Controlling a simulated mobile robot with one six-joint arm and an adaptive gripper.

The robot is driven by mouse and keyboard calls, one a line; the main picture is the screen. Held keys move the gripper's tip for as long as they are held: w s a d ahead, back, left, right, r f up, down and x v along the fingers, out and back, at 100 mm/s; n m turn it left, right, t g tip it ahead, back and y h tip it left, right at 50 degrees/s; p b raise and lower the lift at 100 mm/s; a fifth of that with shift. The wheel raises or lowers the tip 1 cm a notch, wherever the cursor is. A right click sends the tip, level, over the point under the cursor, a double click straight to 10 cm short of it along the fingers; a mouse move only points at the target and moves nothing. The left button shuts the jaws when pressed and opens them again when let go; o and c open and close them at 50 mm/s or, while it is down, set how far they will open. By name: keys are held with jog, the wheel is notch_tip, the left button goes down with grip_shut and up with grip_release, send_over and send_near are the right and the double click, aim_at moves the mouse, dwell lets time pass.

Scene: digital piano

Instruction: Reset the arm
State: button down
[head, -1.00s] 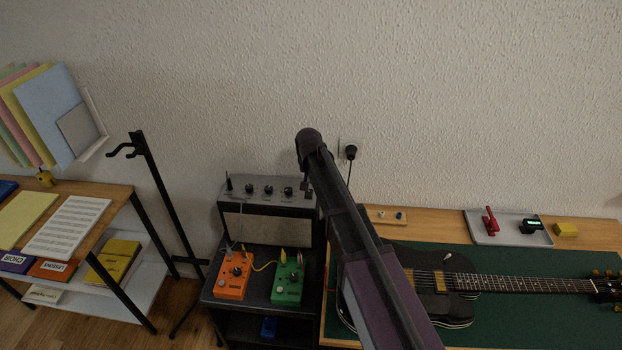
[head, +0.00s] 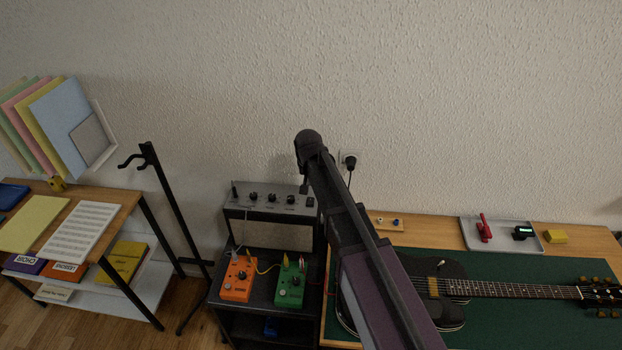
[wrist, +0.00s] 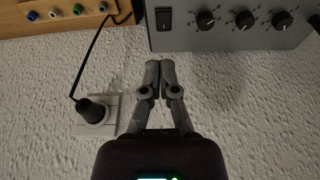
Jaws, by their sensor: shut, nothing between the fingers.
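My gripper (wrist: 160,66) points toward the grey amplifier panel (wrist: 235,25) in the wrist view, its two fingertips together and empty. In the head view my arm reaches up from the bottom, and a small part of my gripper (head: 304,184) shows just above the amplifier (head: 270,203). Most of the gripper is hidden behind the arm there. I cannot tell the exact gap between the fingertips and the amplifier.
A wall socket with a black plug (head: 349,160) is close to my arm. An orange pedal (head: 238,279) and a green pedal (head: 290,285) stand below. A black guitar (head: 450,292) lies at right. A black stand (head: 172,210) is at left. The wall above is clear.

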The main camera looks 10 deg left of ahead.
jog(key=shift+s+r, duration=0.15)
jog(key=shift+r, duration=0.1)
jog(key=shift+d, duration=0.1)
dwell(0.4)
jog(key=s+d+g, duration=0.1)
jog(key=s+d, duration=0.9)
jog(key=d, duration=0.4)
jog(key=s+d+g, duration=0.1)
jog(key=s+d, duration=0.9)
jog(key=d, duration=0.5)
jog(key=shift+f+m+g, duration=0.3)
jog(key=shift+g, duration=0.1)
